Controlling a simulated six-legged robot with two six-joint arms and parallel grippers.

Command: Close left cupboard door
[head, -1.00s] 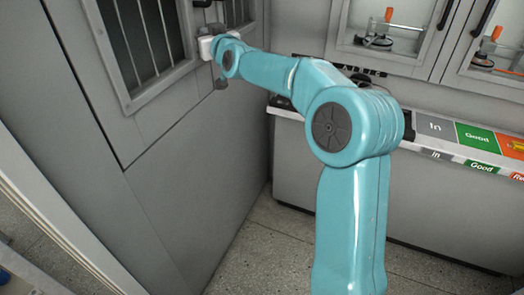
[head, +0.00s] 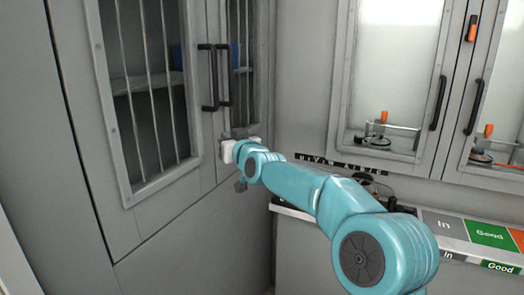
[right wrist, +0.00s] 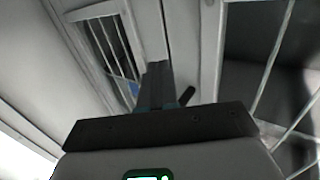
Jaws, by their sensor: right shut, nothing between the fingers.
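The grey left cupboard fills the left of the head view. Its left door (head: 200,150) has a barred window (head: 150,90) and a black handle (head: 208,78). The narrower-looking right door beside it has its own barred window and black handle (head: 225,78). The doors look nearly flush, but I cannot tell whether the left one is fully shut. My right gripper (head: 241,133) is just below the handles, close to the door fronts; contact is unclear. In the right wrist view its dark fingers (right wrist: 157,85) are together and empty, near a black handle (right wrist: 187,95). My left gripper is out of view.
A grey wall cabinet with glass doors (head: 400,70) and black handles stands at the right. Below it is a ledge with "In" and green "Good" labels (head: 490,236).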

